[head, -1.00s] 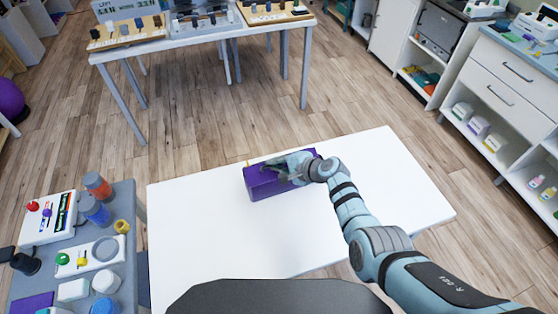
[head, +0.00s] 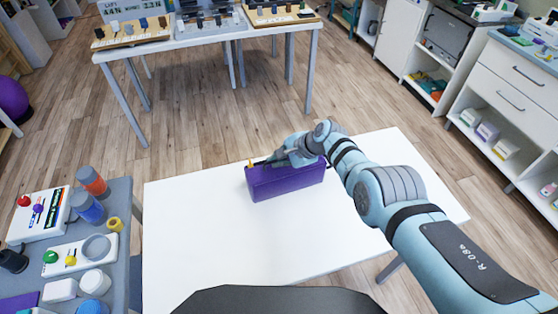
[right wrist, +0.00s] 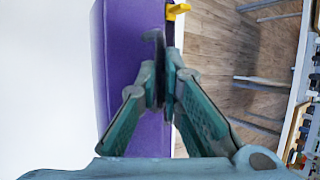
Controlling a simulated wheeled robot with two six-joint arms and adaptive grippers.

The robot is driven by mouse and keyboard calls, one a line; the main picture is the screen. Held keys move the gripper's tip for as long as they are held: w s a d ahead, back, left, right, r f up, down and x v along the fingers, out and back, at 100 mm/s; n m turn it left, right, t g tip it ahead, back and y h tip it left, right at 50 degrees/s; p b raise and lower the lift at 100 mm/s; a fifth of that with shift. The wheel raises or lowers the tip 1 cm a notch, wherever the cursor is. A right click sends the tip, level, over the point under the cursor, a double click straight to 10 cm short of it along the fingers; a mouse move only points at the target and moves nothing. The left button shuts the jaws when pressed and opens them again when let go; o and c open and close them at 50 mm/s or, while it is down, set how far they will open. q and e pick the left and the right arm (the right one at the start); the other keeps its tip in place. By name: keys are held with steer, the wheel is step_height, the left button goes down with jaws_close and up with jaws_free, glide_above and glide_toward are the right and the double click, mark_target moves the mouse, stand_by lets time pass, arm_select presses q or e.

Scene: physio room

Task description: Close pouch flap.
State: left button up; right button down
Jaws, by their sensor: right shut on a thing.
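The purple pouch (head: 287,185) is a box-like block on the white table. Its yellow tab (head: 250,163) sticks up at the far left corner; it also shows at the top of the right wrist view (right wrist: 177,10). My right gripper (head: 272,160) is at the pouch's far top edge, beside the tab. In the right wrist view its fingers (right wrist: 164,90) are close together on a thin dark flap edge (right wrist: 170,28) along the purple body (right wrist: 120,45). The fingers hide most of the flap, so its angle is hard to tell. My left gripper is not in view.
The white table (head: 200,245) is otherwise bare around the pouch. A grey side table (head: 122,200) with bottles and small devices stands at the left. Another table (head: 200,42) with boards stands at the back; shelves (head: 500,110) are at the right.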

steer(key=c, duration=2)
jaws_free()
steer(key=shift+s+d+r, duration=0.2)
steer(key=shift+d+r, duration=0.05)
steer(key=shift+r, duration=0.15)
steer(key=s+d, duration=0.2)
steer(key=d, duration=0.1)
steer(key=s+d, duration=0.2)
steer(key=d, duration=0.2)
steer(key=s+d, duration=0.2)
steer(key=d, duration=0.1)
steer(key=shift+s+d, duration=0.15)
